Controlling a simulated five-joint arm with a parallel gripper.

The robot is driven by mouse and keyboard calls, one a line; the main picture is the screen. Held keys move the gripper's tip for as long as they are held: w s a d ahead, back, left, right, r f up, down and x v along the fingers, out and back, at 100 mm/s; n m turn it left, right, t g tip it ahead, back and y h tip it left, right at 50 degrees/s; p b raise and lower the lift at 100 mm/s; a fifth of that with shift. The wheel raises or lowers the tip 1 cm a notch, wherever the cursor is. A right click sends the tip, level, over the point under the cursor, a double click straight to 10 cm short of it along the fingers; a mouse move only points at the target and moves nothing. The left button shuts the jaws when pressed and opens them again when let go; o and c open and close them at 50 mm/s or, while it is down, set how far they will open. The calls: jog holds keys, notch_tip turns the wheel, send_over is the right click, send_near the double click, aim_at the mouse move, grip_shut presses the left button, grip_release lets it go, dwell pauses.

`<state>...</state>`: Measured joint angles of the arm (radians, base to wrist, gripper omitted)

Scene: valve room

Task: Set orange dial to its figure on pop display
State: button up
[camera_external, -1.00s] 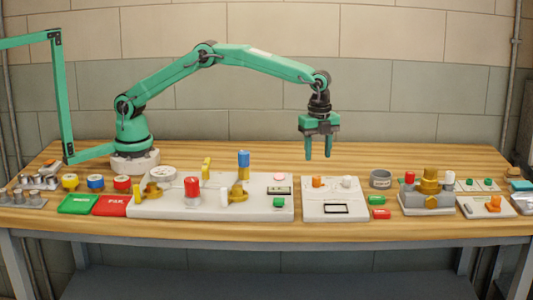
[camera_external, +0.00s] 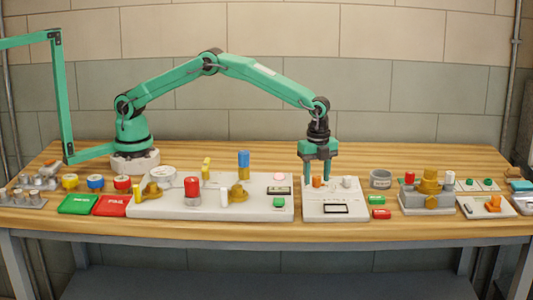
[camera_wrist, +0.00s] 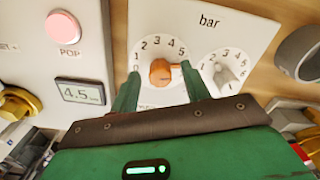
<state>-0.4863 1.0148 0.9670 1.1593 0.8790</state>
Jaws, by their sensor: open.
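The orange dial (camera_external: 317,182) stands on a white panel; the wrist view shows the dial (camera_wrist: 162,72) inside a ring of numbers, its long end pointing right, near the 5 side. The exact reading is hard to tell. The pop display (camera_wrist: 82,93) is a small screen under the word POP and reads 4.5. My gripper (camera_external: 319,181) points down over the dial, open, one finger on each side. In the wrist view the fingers (camera_wrist: 160,85) straddle the dial, with a visible gap on the left; right-side contact is unclear.
A white dial (camera_wrist: 228,75) with its own scale sits just right of the orange one. A pink button (camera_wrist: 62,27) is above the pop display. A grey ring-shaped cup (camera_external: 380,179) and green and red blocks (camera_external: 378,207) stand right of the panel.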

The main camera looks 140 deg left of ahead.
jog(key=shift+f, duration=0.1)
jog(key=c, duration=1)
jog(key=shift+n, duration=0.5)
jog(key=n, duration=1)
jog(key=shift+n, duration=0.4)
jog(key=o, duration=1)
